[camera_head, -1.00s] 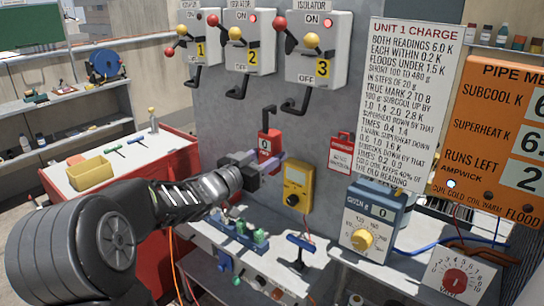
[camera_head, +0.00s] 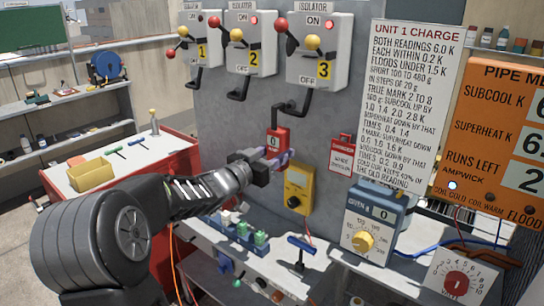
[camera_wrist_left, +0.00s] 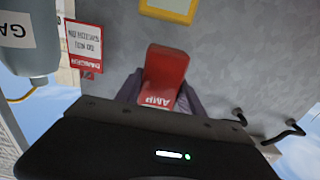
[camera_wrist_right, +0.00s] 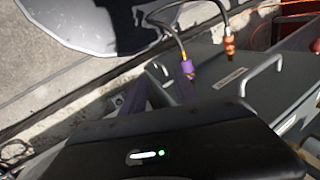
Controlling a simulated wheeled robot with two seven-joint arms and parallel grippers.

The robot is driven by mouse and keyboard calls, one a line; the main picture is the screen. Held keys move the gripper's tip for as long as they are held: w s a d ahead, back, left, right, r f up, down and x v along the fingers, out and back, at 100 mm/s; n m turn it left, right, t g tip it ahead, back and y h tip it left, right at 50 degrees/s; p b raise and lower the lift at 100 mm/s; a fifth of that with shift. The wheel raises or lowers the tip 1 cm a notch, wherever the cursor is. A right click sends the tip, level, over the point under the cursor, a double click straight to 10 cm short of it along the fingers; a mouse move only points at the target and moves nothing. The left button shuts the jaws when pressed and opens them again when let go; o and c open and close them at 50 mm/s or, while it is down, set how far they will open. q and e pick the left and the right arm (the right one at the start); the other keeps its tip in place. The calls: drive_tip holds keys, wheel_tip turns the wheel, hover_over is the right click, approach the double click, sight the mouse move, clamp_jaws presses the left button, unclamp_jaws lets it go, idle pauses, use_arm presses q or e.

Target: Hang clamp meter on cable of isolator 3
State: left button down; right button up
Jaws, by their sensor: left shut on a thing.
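The red clamp meter (camera_head: 277,137) shows 0 on its display. My left gripper (camera_head: 278,162) is shut on its lower part and holds it upright before the grey panel. In the left wrist view the meter (camera_wrist_left: 165,72) is seen upside down, marked AMP, between the fingers. Isolator 3 (camera_head: 318,50) is the rightmost grey box, with a black cable (camera_head: 305,98) bending down and left. The meter's top is close to this cable's end; I cannot tell whether its jaw is around it. My right gripper (camera_wrist_right: 157,98) is open and empty in its wrist view.
Isolators 2 (camera_head: 250,43) and 1 (camera_head: 201,50) with their cables are to the left. A yellow meter (camera_head: 298,187) and a red tag (camera_head: 341,155) are right of the clamp meter. A bench (camera_head: 270,268) with valves lies below.

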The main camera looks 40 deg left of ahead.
use_arm(q)
drive_tip(key=shift+w+f+b, duration=0.25)
drive_tip(key=shift+w, duration=0.75)
drive_tip(key=shift+w+f+b, duration=0.2)
drive_tip(key=shift+w+f, duration=0.1)
drive_tip(key=shift+w, duration=0.75)
drive_tip(key=shift+w+f+b, duration=0.25)
drive_tip(key=shift+w, duration=0.75)
drive_tip(key=c, duration=0.6)
unclamp_jaws()
drive_tip(key=shift+c, duration=0.2)
drive_tip(key=s+b, duration=0.1)
drive_tip(key=s, duration=0.7)
drive_tip(key=shift+w, duration=0.1)
